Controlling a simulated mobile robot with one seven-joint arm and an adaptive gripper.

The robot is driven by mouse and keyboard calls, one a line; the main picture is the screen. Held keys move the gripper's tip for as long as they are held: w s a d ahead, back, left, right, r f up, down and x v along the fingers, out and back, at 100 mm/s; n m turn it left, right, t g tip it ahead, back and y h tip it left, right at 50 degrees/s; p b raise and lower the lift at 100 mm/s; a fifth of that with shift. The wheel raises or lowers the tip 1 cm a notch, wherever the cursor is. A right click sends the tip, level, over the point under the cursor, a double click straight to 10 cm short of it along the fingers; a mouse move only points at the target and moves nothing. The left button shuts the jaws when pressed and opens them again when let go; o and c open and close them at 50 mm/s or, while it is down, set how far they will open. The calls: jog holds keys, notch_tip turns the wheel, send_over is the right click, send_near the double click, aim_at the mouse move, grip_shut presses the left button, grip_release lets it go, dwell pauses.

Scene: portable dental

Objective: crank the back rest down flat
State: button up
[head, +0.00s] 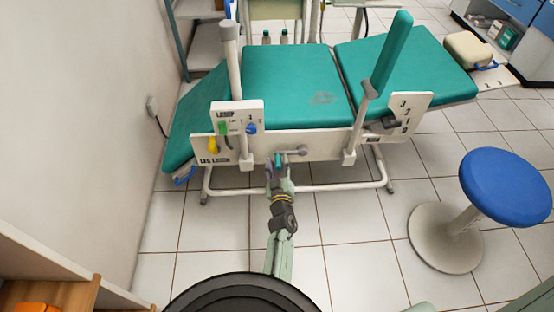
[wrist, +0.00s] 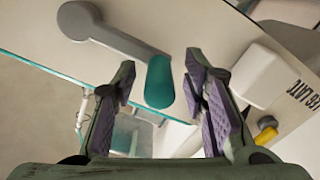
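The dental couch has a teal middle seat (head: 290,85), a sloping left section (head: 195,125) and a right section (head: 425,75), apparently the back rest, slightly angled to the seat. A white plate (head: 410,103) with numbers stands beside the right section; its reading is unclear. The crank on the white side rail has a grey arm (wrist: 125,40) and a teal handle (wrist: 160,82); in the head view the handle (head: 278,159) lies left of the hub (head: 302,150). My gripper (wrist: 165,88) is open, its purple-padded fingers on either side of the handle; contact is not clear.
A white box with yellow, green and blue controls (head: 237,115) sits left of the crank. A teal padded arm (head: 391,52) stands upright at the right. A blue stool (head: 505,185) stands on the right floor. A wall is at the left; tiled floor (head: 345,225) is free in front.

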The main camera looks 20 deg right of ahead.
jog(key=shift+s, duration=0.1)
grip_shut()
dwell(0.4)
dwell(0.3)
